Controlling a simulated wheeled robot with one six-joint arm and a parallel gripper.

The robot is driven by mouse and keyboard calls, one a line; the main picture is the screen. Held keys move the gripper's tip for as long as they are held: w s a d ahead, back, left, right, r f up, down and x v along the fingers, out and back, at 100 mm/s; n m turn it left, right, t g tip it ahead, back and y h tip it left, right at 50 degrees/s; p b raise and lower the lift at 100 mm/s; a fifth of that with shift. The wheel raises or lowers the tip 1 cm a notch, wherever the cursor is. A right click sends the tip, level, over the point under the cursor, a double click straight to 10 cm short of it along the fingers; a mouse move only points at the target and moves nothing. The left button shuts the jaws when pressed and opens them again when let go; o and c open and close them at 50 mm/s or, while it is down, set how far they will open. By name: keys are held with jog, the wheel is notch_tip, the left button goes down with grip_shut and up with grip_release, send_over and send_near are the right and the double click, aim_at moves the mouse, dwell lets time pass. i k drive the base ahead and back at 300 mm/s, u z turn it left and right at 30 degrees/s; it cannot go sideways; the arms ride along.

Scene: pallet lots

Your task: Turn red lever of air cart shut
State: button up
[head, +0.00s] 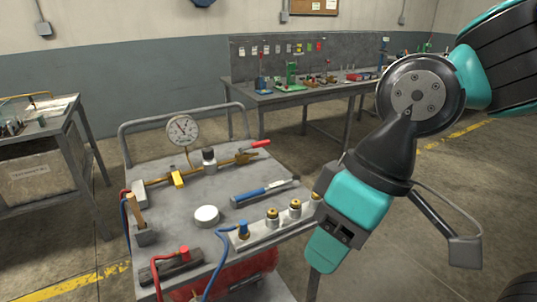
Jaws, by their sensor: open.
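The air cart (222,185) is a grey metal-topped cart with a rail at its far side. The red lever (258,145) sits at the right end of a brass pipe (222,162) along the back of the cart top. It points right and looks roughly in line with the pipe. My gripper (328,244) is teal and black, in front of the cart's right edge. It is open and apart from the lever, which is farther back and to the left. The gripper's far side and the gap between its fingers are hard to see.
A round gauge (183,130) stands up behind the pipe. A blue-handled tool (264,191), a white puck (206,216) and a block with brass fittings (273,220) lie on the cart. A workbench (300,91) stands behind; open floor is between.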

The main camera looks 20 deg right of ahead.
aim_at(265, 143)
jog(key=k, duration=0.2)
jog(key=z, duration=0.9)
jog(key=i, duration=0.75)
jog(key=u, duration=1.3)
jog(key=i, duration=0.5)
jog(key=u, duration=0.05)
